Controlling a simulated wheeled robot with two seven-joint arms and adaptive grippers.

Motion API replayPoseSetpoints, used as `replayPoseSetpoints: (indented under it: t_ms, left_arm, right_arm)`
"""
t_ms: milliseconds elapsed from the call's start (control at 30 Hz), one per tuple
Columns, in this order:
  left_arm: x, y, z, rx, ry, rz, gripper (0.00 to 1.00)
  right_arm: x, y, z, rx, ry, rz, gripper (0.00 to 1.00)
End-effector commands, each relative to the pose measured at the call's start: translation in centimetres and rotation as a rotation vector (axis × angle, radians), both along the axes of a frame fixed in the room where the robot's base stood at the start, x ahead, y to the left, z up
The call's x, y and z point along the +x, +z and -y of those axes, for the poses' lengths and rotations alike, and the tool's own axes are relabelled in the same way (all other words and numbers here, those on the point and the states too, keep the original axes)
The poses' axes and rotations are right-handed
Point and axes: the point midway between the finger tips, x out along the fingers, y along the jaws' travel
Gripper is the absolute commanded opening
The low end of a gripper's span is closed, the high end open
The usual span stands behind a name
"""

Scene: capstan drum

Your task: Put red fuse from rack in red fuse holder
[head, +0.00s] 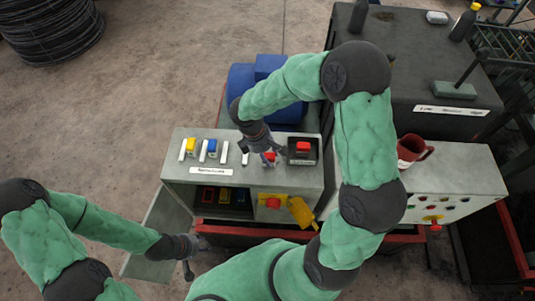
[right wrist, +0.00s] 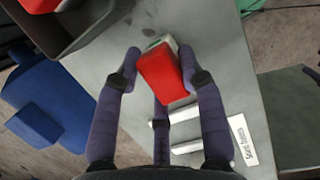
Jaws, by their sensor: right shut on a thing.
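The red fuse (right wrist: 165,78) is between the fingers of my right gripper (right wrist: 160,70), which is shut on it. In the head view the red fuse (head: 269,158) shows just under my right gripper (head: 266,150), at the right end of the rack's row. I cannot tell whether it is clear of the rack. A yellow fuse (head: 191,146) and a blue fuse (head: 212,147) stand in the row. The red fuse holder (head: 208,194) is in the open front compartment, left of a yellow and a blue one. My left gripper (head: 188,270) is low by the open door; its jaws are unclear.
The grey cabinet (head: 176,177) has an open door (head: 150,262) at lower left. A dark tray (head: 303,160) with a red block stands right of the rack. A red knob (head: 272,202) and a yellow handle (head: 301,212) are on the front. A red mug (head: 410,149) stands farther right.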

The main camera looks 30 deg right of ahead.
Motion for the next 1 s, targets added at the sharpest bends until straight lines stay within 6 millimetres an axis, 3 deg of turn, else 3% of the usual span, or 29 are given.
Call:
replayPoseSetpoints:
  t_ms: [200,233,300,733,1000]
  left_arm:
    - [0.0,-0.4,0.0,0.0,0.0,0.0,0.4]
    - [0.0,-0.3,0.0,0.0,0.0,0.0,0.4]
    - [0.0,-0.3,0.0,0.0,0.0,0.0,0.4]
    - [0.0,0.2,0.0,0.0,0.0,0.0,0.4]
    - [0.0,-0.1,0.0,0.0,0.0,0.0,0.4]
  right_arm:
    - [0.0,-0.4,0.0,0.0,0.0,0.0,0.05]
    - [0.0,-0.3,0.0,0.0,0.0,0.0,0.48]
    - [0.0,-0.3,0.0,0.0,0.0,0.0,0.63]
    - [0.0,0.3,0.0,0.0,0.0,0.0,0.63]
    - [0.8,4.6,-1.1,0.0,-0.002,0.007,0.63]
